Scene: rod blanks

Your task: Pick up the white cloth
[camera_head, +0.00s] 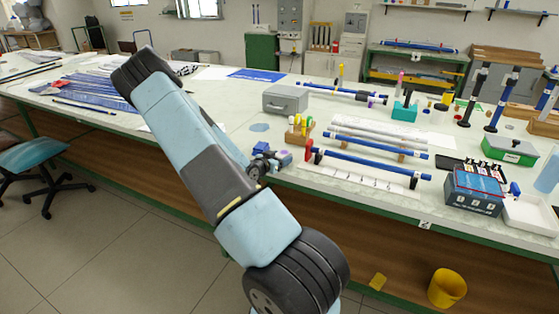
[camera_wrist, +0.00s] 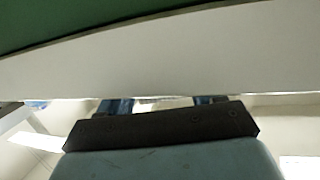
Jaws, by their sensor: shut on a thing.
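In the wrist view my gripper (camera_wrist: 162,103) shows as a dark bar with two blue fingers set apart. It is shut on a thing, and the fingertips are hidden. A broad, smooth white surface (camera_wrist: 165,65) crosses right in front of the fingers and covers their ends. It fits the white cloth, but I see no folds and cannot be sure of its outline. I cannot pick out the cloth in the head view.
A long workbench (camera_head: 225,120) runs across the room. A grey box (camera_head: 285,102), several blue rods (camera_head: 365,163), a green box (camera_head: 510,150) and a dark-blue case (camera_head: 473,190) stand on it.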

